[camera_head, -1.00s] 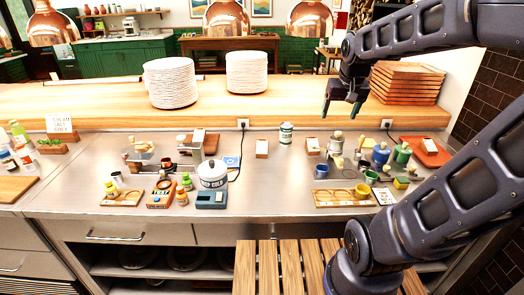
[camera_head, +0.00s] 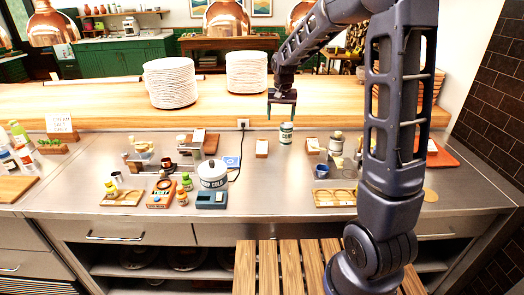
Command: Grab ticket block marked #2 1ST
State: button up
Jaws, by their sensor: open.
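Two small pale blocks with wooden-coloured edges stand on the steel counter and look like ticket blocks. One block (camera_head: 262,147) is left of a green-and-white can, and another block (camera_head: 313,145) is right of it. Any marking on them is too small to read, so I cannot tell which is #2 1ST. My gripper (camera_head: 282,113) points down with its fingers apart and empty. In the picture it appears just above the can, up and right of the left block. Its height over the counter is hard to judge.
The green-and-white can (camera_head: 286,133) stands between the two blocks. A wall socket (camera_head: 243,123) with a black cord is behind the left block. A lidded pot (camera_head: 212,174) sits left. Plate stacks (camera_head: 246,72) stand on the wooden ledge. My arm hides part of the right counter.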

jog(key=g, duration=0.1)
send_near(262, 146)
jog(key=shift+a+f, duration=0.1)
jog(key=shift+f, duration=5.3)
jog(key=c, duration=1.1)
jog(key=shift+r, duration=0.1)
